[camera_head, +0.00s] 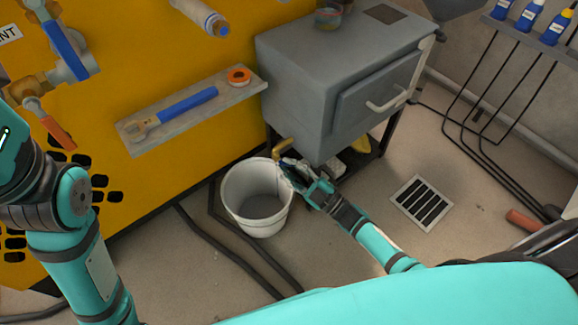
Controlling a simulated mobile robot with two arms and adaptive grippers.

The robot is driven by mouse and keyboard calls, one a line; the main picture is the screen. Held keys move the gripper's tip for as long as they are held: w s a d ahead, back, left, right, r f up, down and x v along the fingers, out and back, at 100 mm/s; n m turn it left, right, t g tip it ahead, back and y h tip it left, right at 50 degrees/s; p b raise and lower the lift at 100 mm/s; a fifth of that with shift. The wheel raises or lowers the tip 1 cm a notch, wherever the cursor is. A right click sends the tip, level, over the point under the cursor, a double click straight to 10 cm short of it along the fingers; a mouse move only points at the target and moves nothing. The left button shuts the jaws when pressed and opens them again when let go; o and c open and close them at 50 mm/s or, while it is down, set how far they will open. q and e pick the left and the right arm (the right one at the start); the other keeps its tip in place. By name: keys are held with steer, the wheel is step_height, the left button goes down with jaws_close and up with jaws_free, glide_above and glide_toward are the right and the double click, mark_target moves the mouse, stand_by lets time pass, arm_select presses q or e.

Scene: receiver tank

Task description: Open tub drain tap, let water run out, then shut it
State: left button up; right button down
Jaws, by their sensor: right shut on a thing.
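The tub is a grey metal cabinet-like box (290,75) on dark legs, right of the yellow machine. A brass drain tap (281,149) sticks out low at its front left corner. My right gripper (288,167) is at the tap, shut on what looks like its small handle, which the fingers mostly hide. A white bucket (240,190) stands on the floor below and left of the tap. Its bottom looks grey; I cannot tell whether it holds water. No stream of water shows. My left arm is at the left edge, its gripper out of the picture.
Dark hoses (225,248) cross the floor near the bucket. A floor grate (421,202) lies to the right, with bare floor around it.

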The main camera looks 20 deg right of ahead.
steer(key=shift+f+m+t+h, duration=0.1)
steer(key=shift+m+t+h, duration=0.25)
steer(key=shift+m, duration=1.05)
steer(key=c, duration=1.4)
jaws_free()
steer(key=shift+s, duration=0.1)
steer(key=v, duration=1.2)
steer(key=shift+a+f, duration=0.1)
